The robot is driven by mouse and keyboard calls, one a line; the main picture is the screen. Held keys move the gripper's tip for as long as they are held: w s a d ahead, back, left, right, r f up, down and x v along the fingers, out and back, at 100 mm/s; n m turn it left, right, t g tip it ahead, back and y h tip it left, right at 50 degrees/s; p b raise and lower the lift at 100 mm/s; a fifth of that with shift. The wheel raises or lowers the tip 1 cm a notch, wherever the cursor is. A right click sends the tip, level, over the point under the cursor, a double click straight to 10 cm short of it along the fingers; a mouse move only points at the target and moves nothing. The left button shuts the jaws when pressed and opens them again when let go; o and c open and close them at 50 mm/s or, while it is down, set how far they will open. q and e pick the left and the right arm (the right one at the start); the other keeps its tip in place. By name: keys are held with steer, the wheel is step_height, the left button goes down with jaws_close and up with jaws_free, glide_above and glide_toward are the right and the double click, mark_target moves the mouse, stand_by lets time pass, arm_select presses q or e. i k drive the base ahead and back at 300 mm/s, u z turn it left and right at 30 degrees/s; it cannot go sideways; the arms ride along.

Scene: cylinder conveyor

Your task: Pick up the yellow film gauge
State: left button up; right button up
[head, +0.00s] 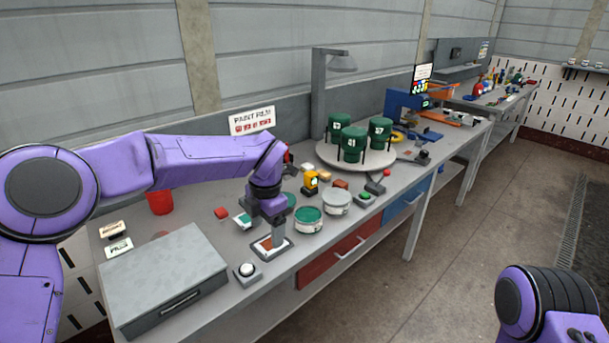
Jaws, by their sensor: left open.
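The yellow film gauge (311,181) stands on the grey workbench (205,233), a small yellow and black device with a lit face. My left gripper (273,230) points down over the bench, open, to the left of and nearer than the gauge and apart from it. A small framed pad with a reddish-brown patch (268,245) lies just below its fingers; whether they touch it I cannot tell. My right arm shows only in part at the bottom right, and its gripper is out of view.
A round turntable (327,155) with green canisters stands behind. A grey case (165,275) fills the front left. A round white button (246,270) sits near the front edge.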

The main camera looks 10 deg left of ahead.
mark_target(310, 177)
steer(key=z, duration=0.05)
steer(key=i, duration=1.8)
